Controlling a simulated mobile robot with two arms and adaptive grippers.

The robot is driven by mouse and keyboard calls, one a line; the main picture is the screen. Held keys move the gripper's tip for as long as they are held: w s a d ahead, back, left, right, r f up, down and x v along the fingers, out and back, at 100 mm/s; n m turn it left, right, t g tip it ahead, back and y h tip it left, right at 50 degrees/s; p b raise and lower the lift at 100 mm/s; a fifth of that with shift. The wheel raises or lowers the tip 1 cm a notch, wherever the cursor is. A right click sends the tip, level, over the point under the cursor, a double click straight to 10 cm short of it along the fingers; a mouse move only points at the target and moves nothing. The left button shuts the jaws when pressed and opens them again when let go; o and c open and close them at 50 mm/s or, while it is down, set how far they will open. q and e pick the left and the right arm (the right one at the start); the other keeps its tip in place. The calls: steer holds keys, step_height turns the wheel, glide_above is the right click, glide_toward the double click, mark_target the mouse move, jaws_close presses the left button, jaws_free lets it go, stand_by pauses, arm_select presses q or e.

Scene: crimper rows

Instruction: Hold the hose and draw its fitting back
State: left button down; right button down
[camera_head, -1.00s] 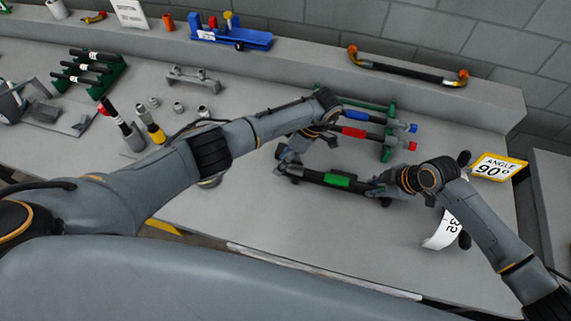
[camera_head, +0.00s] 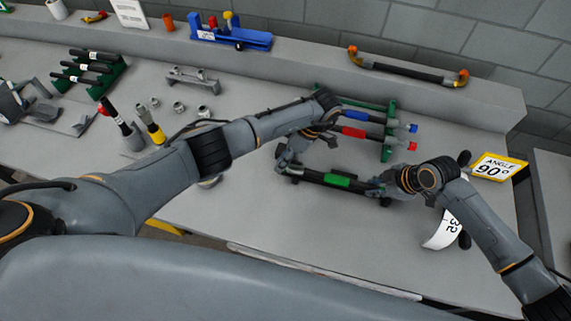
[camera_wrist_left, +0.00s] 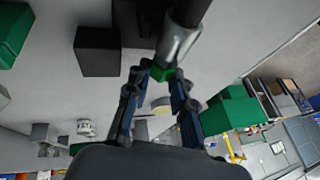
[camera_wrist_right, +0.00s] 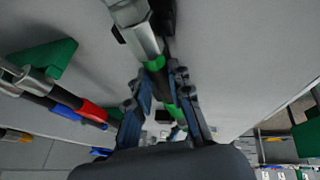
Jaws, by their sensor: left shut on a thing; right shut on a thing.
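The black hose with a green label (camera_head: 337,181) lies low over the bench, roughly level in the head view. My left gripper (camera_head: 287,169) is shut at its left end. In the left wrist view, a silver ferrule (camera_wrist_left: 179,42) and a green band (camera_wrist_left: 163,73) show at the fingertips of my left gripper (camera_wrist_left: 160,84). My right gripper (camera_head: 380,189) is shut at the hose's right end. The right wrist view shows a silver ferrule (camera_wrist_right: 143,40), a green ring and a green piece between the fingers of my right gripper (camera_wrist_right: 163,85). The fingers partly hide both ends.
Hoses with a blue label (camera_head: 357,116) and a red label (camera_head: 354,132) rest on a green rack (camera_head: 386,150) just behind. An "ANGLE 90°" sign (camera_head: 497,168) and a white dial (camera_head: 442,232) stand near my right arm. The bench (camera_head: 290,225) in front is clear.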

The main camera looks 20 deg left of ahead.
arm_select(q)
steer(key=shift+a, duration=1.35)
arm_select(e)
steer(key=shift+d, duration=0.1)
arm_select(q)
steer(key=c, duration=1.1)
jaws_free()
steer(key=shift+o, duration=0.2)
steer(key=shift+d, duration=0.1)
steer(key=v, duration=1.2)
arm_select(e)
steer(key=c, duration=1.1)
jaws_free()
steer(key=shift+c, duration=0.2)
